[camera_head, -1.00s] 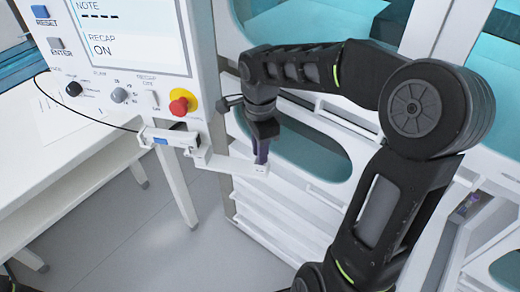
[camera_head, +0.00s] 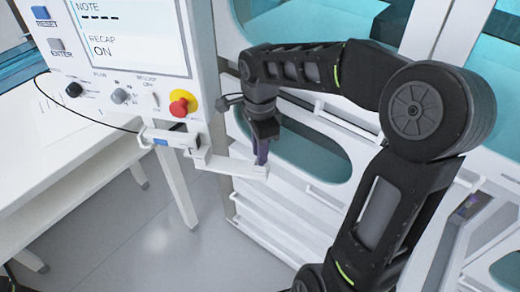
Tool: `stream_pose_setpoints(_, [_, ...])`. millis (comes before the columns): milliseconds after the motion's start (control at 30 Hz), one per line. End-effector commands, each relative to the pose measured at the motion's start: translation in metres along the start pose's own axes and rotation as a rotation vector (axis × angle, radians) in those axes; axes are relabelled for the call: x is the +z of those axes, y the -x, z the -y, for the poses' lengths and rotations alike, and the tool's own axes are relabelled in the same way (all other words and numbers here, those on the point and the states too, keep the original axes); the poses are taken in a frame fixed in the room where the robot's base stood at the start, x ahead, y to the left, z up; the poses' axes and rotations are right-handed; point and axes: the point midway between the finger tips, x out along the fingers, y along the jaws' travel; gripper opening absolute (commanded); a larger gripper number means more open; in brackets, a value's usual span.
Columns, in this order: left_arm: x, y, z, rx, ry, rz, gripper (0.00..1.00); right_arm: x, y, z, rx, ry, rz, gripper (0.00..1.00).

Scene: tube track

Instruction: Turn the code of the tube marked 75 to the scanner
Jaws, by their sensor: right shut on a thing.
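My right gripper (camera_head: 262,150) points down at the right end of a small white bracket (camera_head: 232,168) below the control panel. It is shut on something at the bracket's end. The held thing is mostly hidden by the fingers, and no number or code on it can be read. A white box-shaped device with a blue mark, perhaps the scanner (camera_head: 168,139), sits at the bracket's left end. Another small tube-like thing with a purple top (camera_head: 466,208) shows at the right edge; its marking is too small to read.
The control panel (camera_head: 130,45) with a screen and a red stop button (camera_head: 183,103) stands just left of the gripper. A white table (camera_head: 60,150) is at the left. White framed machine walls with teal windows stand behind my right arm.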

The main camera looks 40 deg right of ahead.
Motion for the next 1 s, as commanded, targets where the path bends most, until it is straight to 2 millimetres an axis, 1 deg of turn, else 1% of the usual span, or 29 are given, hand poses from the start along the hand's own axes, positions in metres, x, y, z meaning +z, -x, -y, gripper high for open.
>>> stream_pose_setpoints(200, [0.0, -0.011, 0.004, 0.0, 0.0, 0.0, 0.36, 0.0, -0.003, 0.001, -0.002, -0.143, 0.0, 0.0])
stream_pose_setpoints(300, [0.0, -0.013, 0.005, 0.0, 0.0, 0.0, 0.36, 0.0, -0.001, 0.001, -0.002, -0.207, 0.0, 0.0])
stream_pose_setpoints(700, [0.0, -0.015, 0.006, 0.0, 0.0, 0.0, 0.36, 0.0, -0.001, 0.001, -0.001, -0.252, 0.0, 0.0])
stream_pose_setpoints(900, [0.0, -0.023, 0.009, 0.0, 0.0, 0.0, 0.36, 0.0, -0.002, 0.001, -0.001, -0.414, 0.0, 0.0])
stream_pose_setpoints(1000, [0.0, -0.024, 0.009, 0.0, 0.0, 0.0, 0.36, -0.001, -0.001, 0.001, -0.001, -0.468, 0.0, 0.0])
